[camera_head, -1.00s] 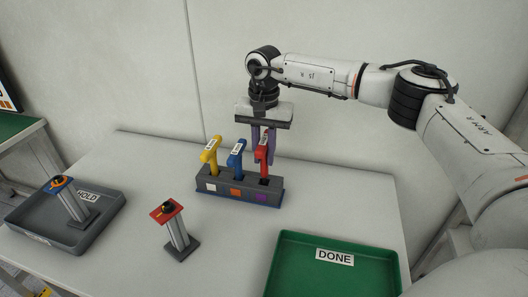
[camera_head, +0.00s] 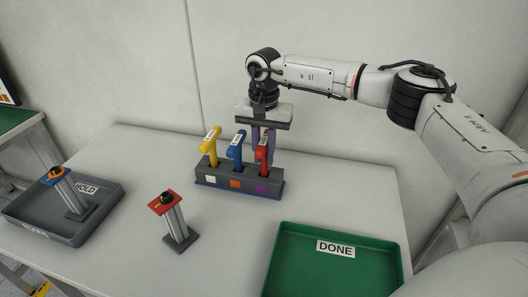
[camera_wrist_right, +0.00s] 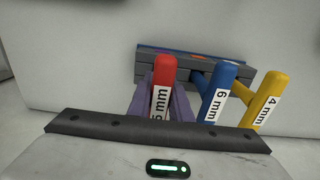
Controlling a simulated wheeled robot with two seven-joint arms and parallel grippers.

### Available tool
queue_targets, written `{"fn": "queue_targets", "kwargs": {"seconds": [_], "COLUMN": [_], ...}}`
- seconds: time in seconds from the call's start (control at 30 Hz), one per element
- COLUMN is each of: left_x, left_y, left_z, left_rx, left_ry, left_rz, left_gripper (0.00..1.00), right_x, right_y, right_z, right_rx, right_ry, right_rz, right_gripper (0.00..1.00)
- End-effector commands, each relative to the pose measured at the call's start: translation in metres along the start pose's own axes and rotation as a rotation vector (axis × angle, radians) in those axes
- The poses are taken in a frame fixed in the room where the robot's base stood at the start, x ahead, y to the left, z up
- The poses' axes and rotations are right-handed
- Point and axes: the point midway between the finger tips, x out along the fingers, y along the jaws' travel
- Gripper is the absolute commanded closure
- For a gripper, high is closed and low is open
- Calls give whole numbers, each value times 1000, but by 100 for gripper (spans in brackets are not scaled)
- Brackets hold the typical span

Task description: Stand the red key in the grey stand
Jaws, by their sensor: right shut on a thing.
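The red key (camera_head: 264,151), marked "5 mm", stands upright at the right-hand slot of the grey stand (camera_head: 220,180), above its purple square. I cannot tell how deep its lower end sits. My right gripper (camera_head: 264,146) comes down from above and is shut on the red key; the purple fingers lie on both sides of it in the right wrist view (camera_wrist_right: 163,95). A blue key (camera_head: 236,150) stands in the middle slot and a yellow key (camera_head: 211,147) in the left slot. My left gripper is not in view.
A post with a red top plate (camera_head: 163,203) stands on the table in front of the stand. A grey HOLD tray (camera_head: 110,205) at left holds a post with a blue plate (camera_head: 56,176). A green DONE tray (camera_head: 300,275) lies front right. The table (camera_head: 340,195) right of the stand is clear.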

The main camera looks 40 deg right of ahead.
Motion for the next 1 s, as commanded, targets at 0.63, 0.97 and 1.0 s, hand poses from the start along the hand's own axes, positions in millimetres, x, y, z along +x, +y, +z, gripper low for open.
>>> {"fn": "queue_targets", "kwargs": {"seconds": [0.63,0.97,1.0], "left_x": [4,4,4], "left_y": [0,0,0], "left_z": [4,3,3], "left_rx": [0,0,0], "left_ry": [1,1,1], "left_rz": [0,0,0], "left_gripper": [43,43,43], "right_x": [11,11,11], "right_y": [0,0,0], "right_z": [0,0,0], "right_rx": [0,0,0], "right_ry": [0,0,0], "right_rz": [0,0,1], "right_gripper": [80,60,60]}}
